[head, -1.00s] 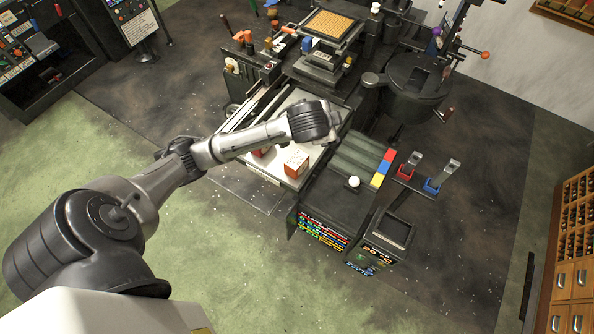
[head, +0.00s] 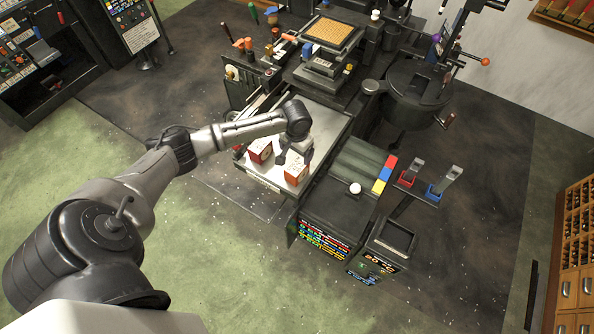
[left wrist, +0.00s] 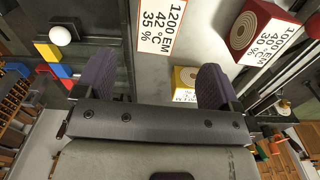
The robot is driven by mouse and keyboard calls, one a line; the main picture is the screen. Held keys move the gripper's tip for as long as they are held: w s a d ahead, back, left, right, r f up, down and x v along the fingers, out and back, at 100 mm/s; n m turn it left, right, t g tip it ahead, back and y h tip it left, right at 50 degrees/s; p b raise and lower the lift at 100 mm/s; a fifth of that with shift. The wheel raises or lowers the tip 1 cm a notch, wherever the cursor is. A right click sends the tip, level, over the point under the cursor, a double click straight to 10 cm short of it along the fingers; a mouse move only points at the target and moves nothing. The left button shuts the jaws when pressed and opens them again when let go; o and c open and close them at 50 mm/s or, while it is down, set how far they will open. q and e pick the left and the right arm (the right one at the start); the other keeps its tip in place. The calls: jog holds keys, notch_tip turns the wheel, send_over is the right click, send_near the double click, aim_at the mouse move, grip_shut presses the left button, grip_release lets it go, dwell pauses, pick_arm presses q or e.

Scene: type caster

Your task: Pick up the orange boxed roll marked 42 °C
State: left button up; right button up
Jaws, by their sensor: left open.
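The orange boxed roll marked 42 °C (left wrist: 162,26) shows its white label, "1200 EM 42 °C 35 %", at the top of the left wrist view. It appears to be the right-hand orange box (head: 295,174) on the pale tray (head: 262,178) in the head view. My left gripper (head: 295,159) points down over the tray, close to this box. Its jaws are open and empty, with the two dark fingers (left wrist: 155,80) apart in the left wrist view. The box is not between the fingers. My right gripper is out of view.
Another orange box (head: 260,150), labelled 1000 EM (left wrist: 265,42), stands left of it. A yellow box (left wrist: 185,78) shows beyond the fingers. A dark console with a white ball (head: 355,188) is right of the tray; machine parts stand behind.

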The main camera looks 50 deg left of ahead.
aim_at(297, 166)
pick_arm(q)
jog(key=shift+w+d+f, duration=0.1)
jog(key=shift+f, duration=4.55)
jog(key=shift+c, duration=0.4)
jog(key=c, duration=1)
jog(key=shift+r, duration=0.1)
jog(key=shift+c, duration=0.2)
